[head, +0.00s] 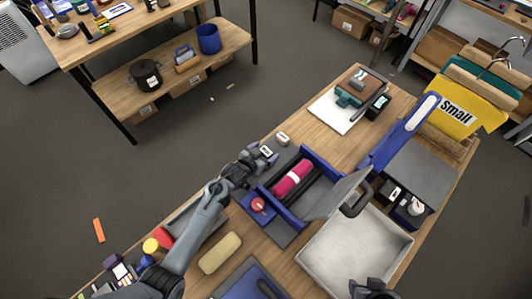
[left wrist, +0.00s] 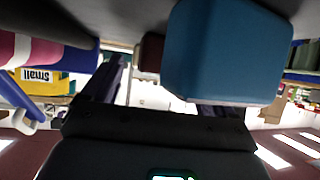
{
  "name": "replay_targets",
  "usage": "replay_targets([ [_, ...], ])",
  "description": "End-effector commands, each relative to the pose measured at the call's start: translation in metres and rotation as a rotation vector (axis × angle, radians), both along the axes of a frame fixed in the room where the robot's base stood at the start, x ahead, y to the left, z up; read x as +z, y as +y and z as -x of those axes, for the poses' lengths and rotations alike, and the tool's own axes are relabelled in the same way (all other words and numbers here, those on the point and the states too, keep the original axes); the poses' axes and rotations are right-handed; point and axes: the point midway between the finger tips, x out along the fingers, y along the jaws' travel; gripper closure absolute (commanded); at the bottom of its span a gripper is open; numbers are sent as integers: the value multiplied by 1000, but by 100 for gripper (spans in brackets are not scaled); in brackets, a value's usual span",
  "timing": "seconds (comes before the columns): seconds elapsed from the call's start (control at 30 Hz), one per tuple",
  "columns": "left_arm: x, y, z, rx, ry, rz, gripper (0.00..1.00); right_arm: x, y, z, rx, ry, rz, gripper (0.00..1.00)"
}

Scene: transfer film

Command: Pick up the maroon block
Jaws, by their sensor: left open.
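My left gripper (head: 264,155) is low over the wooden bench, beside the blue-walled bin with the pink roll (head: 293,178). It is open, and I see nothing held between its fingers. In the left wrist view a large blue rounded block (left wrist: 226,52) fills the upper middle, close to the camera. A small dark maroon shape (left wrist: 151,52) shows just left of it, partly hidden; I cannot tell if it is the maroon block. In the head view I cannot pick out the maroon block with certainty. A dark part of my right gripper (head: 372,289) shows at the bottom edge; its fingers are unclear.
A small white item (head: 282,139) sits just beyond the left gripper. A red round item (head: 258,205) lies on a blue tray near it. A grey-white open tray (head: 340,268) and a raised grey panel stand to the right.

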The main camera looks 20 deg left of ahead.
Motion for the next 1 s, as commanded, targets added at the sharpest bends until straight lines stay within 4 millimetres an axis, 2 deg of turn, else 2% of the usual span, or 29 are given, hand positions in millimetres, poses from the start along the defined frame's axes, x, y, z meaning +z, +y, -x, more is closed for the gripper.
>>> replay_targets([
  [0.03,0,0,0,0,0,0,13,0,0,0,0,0,0,57],
  [0.4,0,0,0,0,1,0,70,0,0,0,1,1,0,57],
  [0.43,0,0,0,0,1,0,72,0,0,0,1,1,0,57],
  [0.77,2,0,0,0,0,0,72,0,0,0,1,1,0,57],
  [1.0,19,0,0,0,-2,-1,72,-1,0,0,2,1,1,57],
])
